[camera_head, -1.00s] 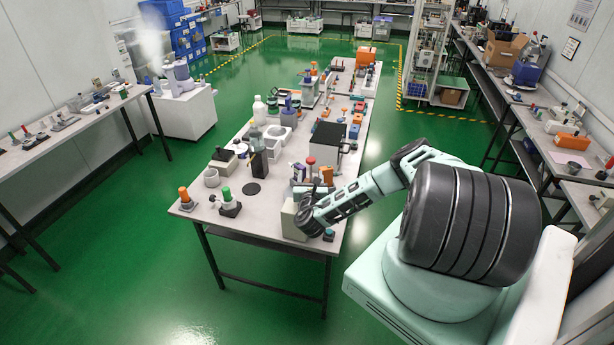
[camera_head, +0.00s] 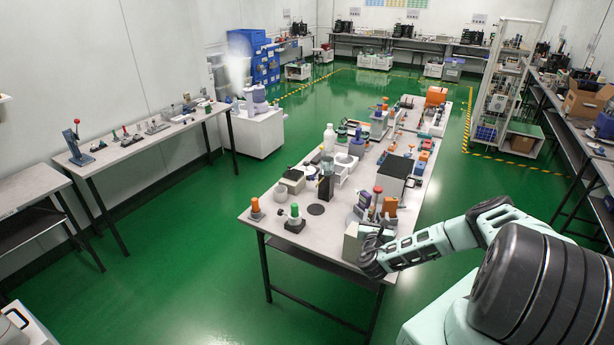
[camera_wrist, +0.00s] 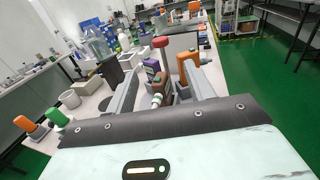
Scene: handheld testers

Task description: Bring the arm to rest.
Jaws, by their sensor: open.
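My gripper is at the near right corner of the central table (camera_head: 265,222), at the end of my pale green arm (camera_head: 440,240). In the head view its dark wrist end shows beside a beige box, and the fingers are hard to make out. In the wrist view my gripper (camera_wrist: 164,88) has its two grey fingers wide apart, with nothing held. Between and beyond them stand a red-topped device (camera_wrist: 160,42), a purple item (camera_wrist: 152,68) and an orange-handled tester (camera_wrist: 188,67). I cannot tell whether a finger touches any of them.
The beige box (camera_head: 352,240) is close beside my wrist. A green-topped tester (camera_head: 295,218), an orange-topped tester (camera_head: 256,209) and a black-topped box (camera_head: 397,166) stand on the table. Side benches line both walls. Green floor (camera_head: 190,270) is clear left of the table.

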